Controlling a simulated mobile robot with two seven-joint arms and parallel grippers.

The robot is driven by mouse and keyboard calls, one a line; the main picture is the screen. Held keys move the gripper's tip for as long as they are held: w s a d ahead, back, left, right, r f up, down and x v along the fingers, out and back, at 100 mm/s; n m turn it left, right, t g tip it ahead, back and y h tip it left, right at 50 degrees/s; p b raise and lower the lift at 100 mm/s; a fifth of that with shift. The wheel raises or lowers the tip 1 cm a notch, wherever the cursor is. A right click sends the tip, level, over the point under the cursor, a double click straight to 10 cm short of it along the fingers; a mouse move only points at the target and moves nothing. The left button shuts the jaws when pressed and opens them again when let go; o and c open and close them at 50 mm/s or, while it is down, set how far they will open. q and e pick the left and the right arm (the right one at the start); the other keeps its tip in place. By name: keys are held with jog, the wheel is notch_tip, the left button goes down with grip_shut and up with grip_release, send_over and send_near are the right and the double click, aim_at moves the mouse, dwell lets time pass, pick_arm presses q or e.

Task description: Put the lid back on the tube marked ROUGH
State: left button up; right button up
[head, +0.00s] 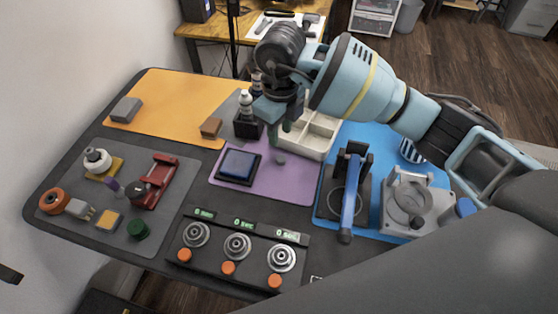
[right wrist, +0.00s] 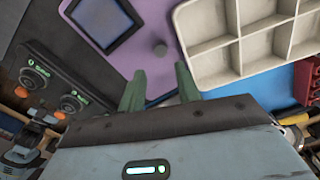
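No ROUGH marking can be read. My left gripper does not show clearly.
A cream compartment tray (head: 318,150) is close to the right of my gripper. A blue-topped pad (head: 239,166) lies to the left. A blue-handled press (head: 348,200) and a grey fixture (head: 410,204) stand on the blue mat. A dial panel (head: 215,263) is in front.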

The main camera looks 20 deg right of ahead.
aim_at(281, 158)
jog(key=shift+w+d+f, duration=0.1)
jog(key=shift+f, duration=0.45)
jog(key=shift+r, duration=0.15)
jog(key=shift+f, duration=1.35)
jog(key=shift+s+f, duration=0.2)
jog(key=shift+f, duration=2.45)
grip_shut()
